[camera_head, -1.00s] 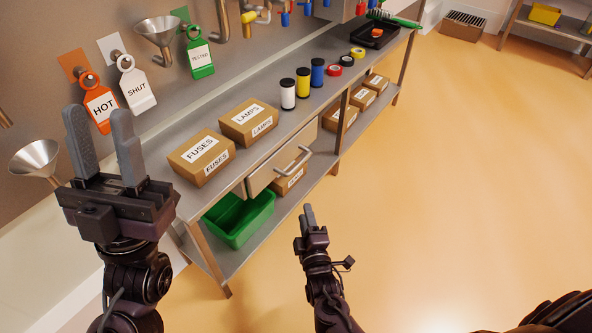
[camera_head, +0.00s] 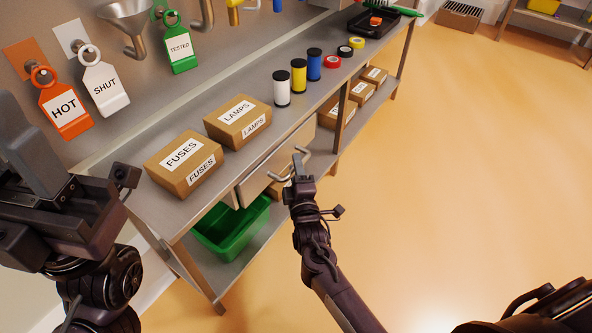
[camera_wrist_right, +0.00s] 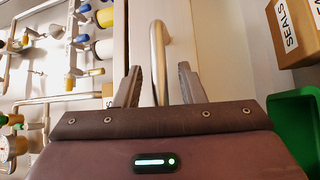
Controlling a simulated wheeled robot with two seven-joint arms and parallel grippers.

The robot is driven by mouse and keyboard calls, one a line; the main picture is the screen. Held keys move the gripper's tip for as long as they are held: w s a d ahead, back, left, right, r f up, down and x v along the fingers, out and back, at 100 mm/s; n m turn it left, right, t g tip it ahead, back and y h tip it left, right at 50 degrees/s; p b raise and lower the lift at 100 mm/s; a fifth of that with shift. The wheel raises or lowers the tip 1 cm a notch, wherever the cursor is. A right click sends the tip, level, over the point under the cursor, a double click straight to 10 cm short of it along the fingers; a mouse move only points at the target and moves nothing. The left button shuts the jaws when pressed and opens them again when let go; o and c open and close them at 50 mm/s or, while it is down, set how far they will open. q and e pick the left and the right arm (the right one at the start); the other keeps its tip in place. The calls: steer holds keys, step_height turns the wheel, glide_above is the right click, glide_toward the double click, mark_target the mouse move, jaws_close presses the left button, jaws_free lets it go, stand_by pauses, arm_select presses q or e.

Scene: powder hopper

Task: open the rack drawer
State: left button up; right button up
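The rack drawer (camera_head: 256,184) sits under the bench top below the LAMPS box, and its front looks flush with the rack. Its metal bar handle (camera_head: 304,151) is partly hidden behind my right gripper (camera_head: 299,166). In the right wrist view the handle (camera_wrist_right: 158,50) stands between the two fingers of my right gripper (camera_wrist_right: 160,85), with a gap visible on each side. That gripper is open around the bar, before the pale drawer front (camera_wrist_right: 205,30). My left gripper (camera_head: 22,135) is empty at the left edge, its fingers apart and partly cut off.
FUSES (camera_head: 183,165) and LAMPS (camera_head: 238,122) boxes stand on the bench top near the drawer. A green bin (camera_head: 232,232) is on the lower shelf. HOT (camera_head: 65,108), SHUT (camera_head: 104,88) and TESTED (camera_head: 180,50) tags hang behind. The floor at right is clear.

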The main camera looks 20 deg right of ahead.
jaws_close()
stand_by(0.3)
